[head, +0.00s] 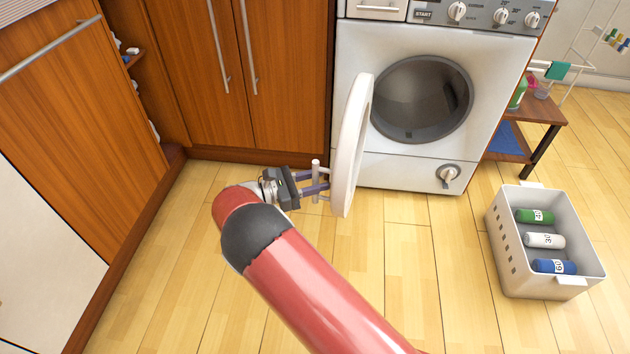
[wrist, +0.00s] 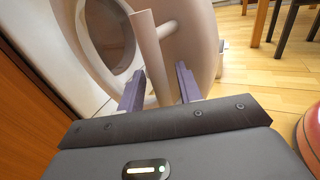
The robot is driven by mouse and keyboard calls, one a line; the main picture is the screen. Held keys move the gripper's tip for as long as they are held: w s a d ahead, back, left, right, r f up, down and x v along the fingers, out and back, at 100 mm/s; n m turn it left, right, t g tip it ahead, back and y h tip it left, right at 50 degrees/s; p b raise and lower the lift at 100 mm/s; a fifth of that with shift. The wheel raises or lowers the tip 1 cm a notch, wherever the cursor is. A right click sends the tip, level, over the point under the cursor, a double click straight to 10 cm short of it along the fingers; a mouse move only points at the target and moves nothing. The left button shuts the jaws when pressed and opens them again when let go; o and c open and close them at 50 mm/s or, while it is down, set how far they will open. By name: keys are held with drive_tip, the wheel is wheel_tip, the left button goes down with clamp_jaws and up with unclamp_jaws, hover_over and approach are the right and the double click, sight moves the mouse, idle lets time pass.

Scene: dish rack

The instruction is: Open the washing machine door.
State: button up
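The white washing machine (head: 395,160) stands at the back, with its round dark drum opening (head: 422,98) uncovered. Its white door (head: 352,140) is swung wide open to the left and shows nearly edge-on in the head view; the door (wrist: 200,40) also fills the upper middle of the wrist view. A light bar handle (head: 316,168) stands off the door's outer face. My gripper (head: 316,182) is at this handle. In the wrist view its two purple fingers lie on either side of the handle (wrist: 145,35), with visible gaps, so it looks open around the bar.
Wooden cabinets (head: 285,70) stand left of the machine. A white basket (head: 510,255) with several labelled bottles sits on the floor at right. A small wooden table (head: 540,110) stands right of the machine. The floor before the machine is clear apart from my arm.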

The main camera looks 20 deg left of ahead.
drive_tip(key=v, duration=0.7)
drive_tip(key=shift+s+a+b, duration=0.25)
drive_tip(key=shift+a+b, duration=0.1)
